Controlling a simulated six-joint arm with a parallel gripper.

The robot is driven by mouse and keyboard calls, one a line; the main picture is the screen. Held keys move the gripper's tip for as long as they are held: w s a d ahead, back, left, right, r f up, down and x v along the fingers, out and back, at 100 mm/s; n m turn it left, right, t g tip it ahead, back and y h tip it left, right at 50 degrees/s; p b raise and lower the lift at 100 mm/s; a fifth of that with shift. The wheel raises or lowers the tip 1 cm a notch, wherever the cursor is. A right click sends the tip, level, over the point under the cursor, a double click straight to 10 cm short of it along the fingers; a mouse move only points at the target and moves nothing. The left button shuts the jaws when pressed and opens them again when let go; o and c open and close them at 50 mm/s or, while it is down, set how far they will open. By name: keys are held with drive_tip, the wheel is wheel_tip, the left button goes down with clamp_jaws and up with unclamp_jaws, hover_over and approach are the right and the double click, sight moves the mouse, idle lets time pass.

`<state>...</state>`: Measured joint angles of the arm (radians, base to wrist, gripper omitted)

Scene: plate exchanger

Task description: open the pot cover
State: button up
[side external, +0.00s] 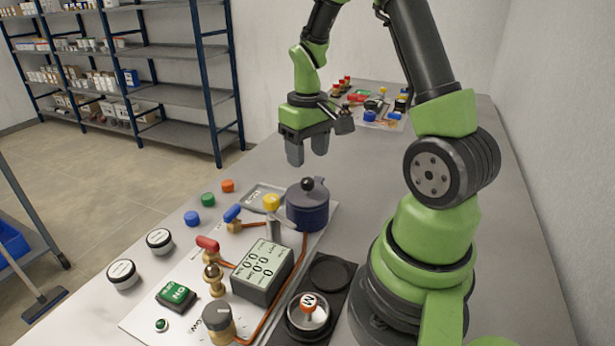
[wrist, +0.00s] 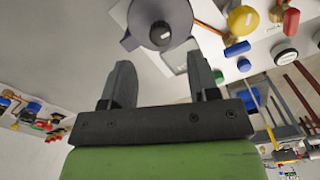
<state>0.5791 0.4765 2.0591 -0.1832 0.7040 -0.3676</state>
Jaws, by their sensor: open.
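The pot (side external: 306,212) is dark blue-grey and stands at the far end of the white panel in the side external view. Its cover (side external: 309,190) sits on top of it, with a round black knob (side external: 307,184) in the middle. In the wrist view the cover (wrist: 150,15) and its knob (wrist: 160,33) show at the top, beyond the fingertips. My gripper (side external: 307,163) is open and empty, in the air above the pot and apart from it. Its two grey fingers also show in the wrist view (wrist: 160,78), with nothing between them.
The panel (side external: 190,270) carries a display box (side external: 262,272), a red-handled valve (side external: 208,244) and a blue-handled valve (side external: 232,214). Coloured caps (side external: 208,200) and white round gauges (side external: 159,240) lie left of it. A second panel (side external: 372,108) stands behind. Bare table lies between the pot and that panel.

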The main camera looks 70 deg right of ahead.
sight(308, 180)
wheel_tip(308, 180, down, 6)
drive_tip(key=shift+f, duration=0.1)
clamp_jaws()
idle(0.4)
